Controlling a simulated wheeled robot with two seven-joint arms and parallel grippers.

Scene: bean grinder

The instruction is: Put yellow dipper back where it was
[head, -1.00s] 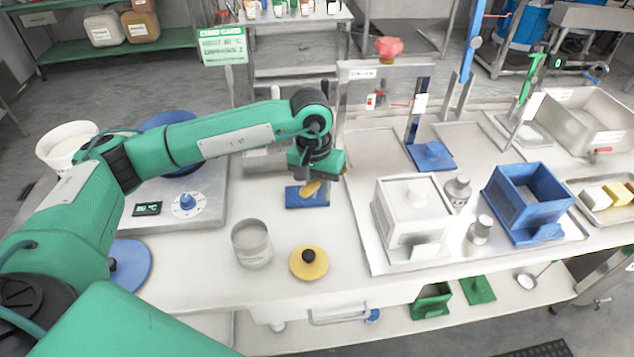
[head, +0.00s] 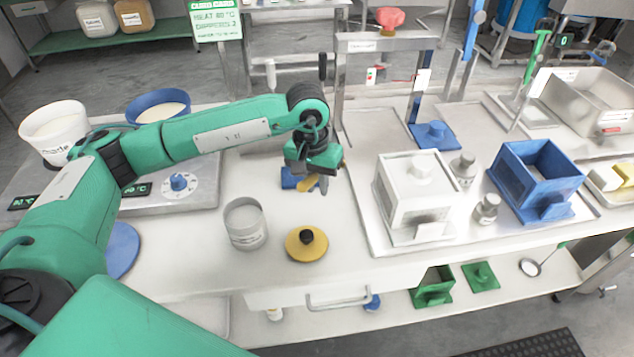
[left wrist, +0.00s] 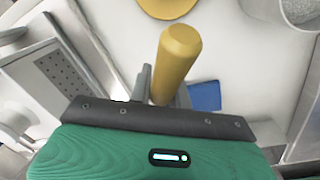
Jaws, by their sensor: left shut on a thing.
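My left gripper (head: 323,184) is shut on the yellow dipper (head: 312,183) above the table. In the left wrist view, the dipper's thick yellow handle (left wrist: 178,58) sticks out from between the fingers. The rest of the dipper is mostly hidden by the gripper, and I cannot make out its scoop end. A small blue pad (head: 291,178) lies just left of the gripper, partly covered by it; a blue patch (left wrist: 205,95) also shows beside the handle in the left wrist view. My right gripper is not in view.
A steel beaker (head: 245,225) and a yellow disc with a black knob (head: 306,244) stand in front. A white box (head: 408,198) and a blue open box (head: 537,178) stand on the tray at right. A steel frame (head: 385,45) rises behind. The table's front edge is close.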

